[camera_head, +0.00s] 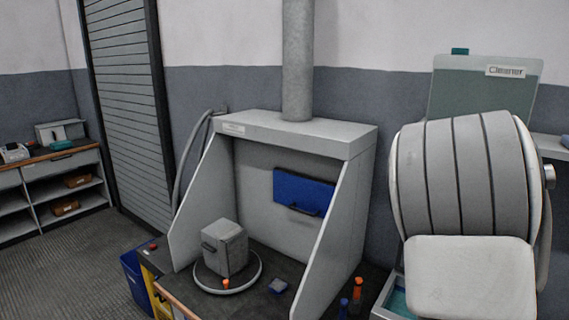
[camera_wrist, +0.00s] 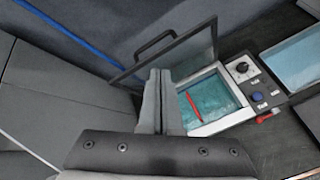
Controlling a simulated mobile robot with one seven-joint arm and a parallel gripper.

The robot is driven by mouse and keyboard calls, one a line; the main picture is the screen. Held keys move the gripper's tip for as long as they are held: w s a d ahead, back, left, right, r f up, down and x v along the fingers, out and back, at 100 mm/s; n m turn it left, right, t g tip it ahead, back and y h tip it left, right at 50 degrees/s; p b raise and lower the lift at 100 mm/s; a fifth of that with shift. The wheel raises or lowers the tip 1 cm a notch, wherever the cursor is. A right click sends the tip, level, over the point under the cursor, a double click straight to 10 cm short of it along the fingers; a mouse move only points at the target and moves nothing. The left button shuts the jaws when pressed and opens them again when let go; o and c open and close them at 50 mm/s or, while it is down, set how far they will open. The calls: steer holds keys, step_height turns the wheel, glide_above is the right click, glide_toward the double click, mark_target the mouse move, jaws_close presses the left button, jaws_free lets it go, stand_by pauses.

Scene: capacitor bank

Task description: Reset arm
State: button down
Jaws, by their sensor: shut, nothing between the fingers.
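My gripper (camera_wrist: 160,73) shows in the wrist view, its two grey fingers pressed together with nothing between them. The fingers point toward a cleaner whose tinted lid (camera_wrist: 185,50) stands open. The fingertips overlap the picture of the lid's lower part and the bath's left edge; I cannot tell how far apart they are. The bath (camera_wrist: 217,97) holds teal liquid with a thin red item (camera_wrist: 193,106) in it. In the head view, the lid labelled "Cleaner" (camera_head: 480,98) stands up behind my large grey arm links. My gripper is hidden there.
A grey hooded booth (camera_head: 345,190) stands left of my arm, with a grey box (camera_head: 225,247) on a round turntable inside. A duct (camera_head: 298,60) rises from it. Floor at left is open.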

steer(key=s+a+r+m+g+y, duration=0.3)
steer(key=s+a+m+y, duration=0.4)
steer(key=s+a+m, duration=1.4)
steer(key=s+a, duration=0.9)
